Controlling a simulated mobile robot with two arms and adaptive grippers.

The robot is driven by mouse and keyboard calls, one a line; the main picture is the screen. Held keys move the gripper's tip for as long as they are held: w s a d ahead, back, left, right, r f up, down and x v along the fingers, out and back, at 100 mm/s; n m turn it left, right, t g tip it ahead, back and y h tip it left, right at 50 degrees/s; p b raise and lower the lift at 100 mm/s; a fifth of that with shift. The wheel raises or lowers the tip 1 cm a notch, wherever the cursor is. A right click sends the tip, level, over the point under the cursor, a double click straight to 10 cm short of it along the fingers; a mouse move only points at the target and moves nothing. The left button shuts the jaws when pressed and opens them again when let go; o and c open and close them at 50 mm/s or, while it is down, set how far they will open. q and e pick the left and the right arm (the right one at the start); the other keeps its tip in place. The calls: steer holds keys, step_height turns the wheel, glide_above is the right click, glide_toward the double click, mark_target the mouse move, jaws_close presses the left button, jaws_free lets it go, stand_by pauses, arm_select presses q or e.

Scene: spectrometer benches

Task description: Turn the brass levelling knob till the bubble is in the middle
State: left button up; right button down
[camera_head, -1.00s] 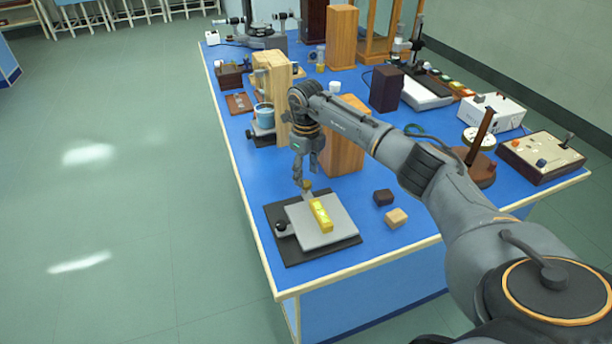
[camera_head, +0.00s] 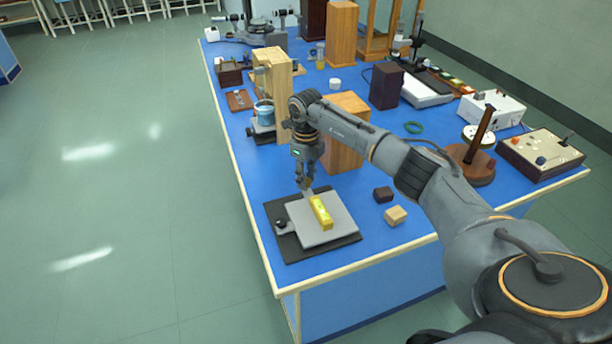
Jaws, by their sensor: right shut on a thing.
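A grey levelling plate (camera_head: 338,224) lies on a dark base (camera_head: 291,246) near the table's front left corner. A yellow spirit level (camera_head: 321,213) lies on the plate; its bubble is too small to place. The brass levelling knob (camera_head: 308,187) is at the plate's back edge, mostly hidden by my fingers. My right gripper (camera_head: 306,184) points down from above and is shut on the knob. A black knob (camera_head: 281,224) is at the plate's left side. My left gripper is not in view.
A dark block (camera_head: 383,195) and a light wooden block (camera_head: 396,215) lie right of the plate. A tall wooden block (camera_head: 343,150) stands close behind my gripper. The table's front strip is clear.

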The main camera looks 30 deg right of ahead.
steer(key=m, duration=0.4)
steer(key=shift+m+p, duration=0.35)
steer(key=shift+m, duration=0.05)
steer(key=shift+m+p, duration=0.45)
steer(key=shift+m, duration=1.75)
steer(key=c, duration=1)
jaws_free()
steer(key=shift+r, duration=0.1)
step_height(320, 180, up, 12)
steer(key=shift+f, duration=0.1)
